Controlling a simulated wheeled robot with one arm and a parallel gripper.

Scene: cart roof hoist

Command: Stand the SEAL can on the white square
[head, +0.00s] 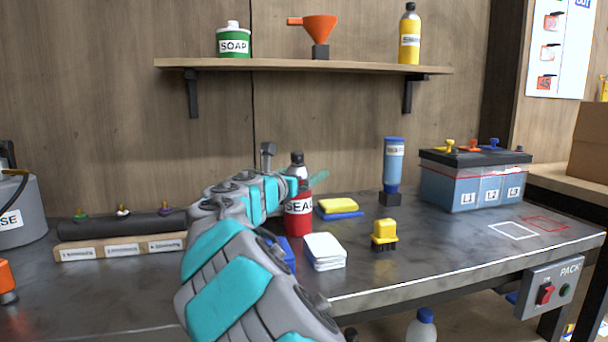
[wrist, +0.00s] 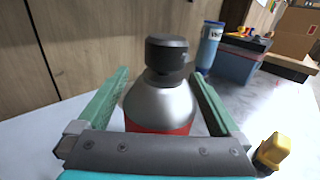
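The SEAL can (head: 298,221) is a red bottle with a white SEAL label, silver shoulder and dark cap. It stands upright on the grey bench, right of my forearm. In the wrist view the can (wrist: 160,104) is between the two green fingers of my gripper (wrist: 160,80), with narrow gaps at its sides. My gripper is open around it; in the head view a teal finger shows behind the can's right side. The white square (head: 512,231) is an empty outline on the bench at the right, beside a red outline (head: 546,223).
A yellow and blue sponge (head: 338,208), white cloths (head: 324,251) and a yellow brush (head: 384,233) lie right of the can. A blue bottle (head: 393,164) and a lidded bin box (head: 452,183) stand behind. A shelf (head: 300,65) hangs above.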

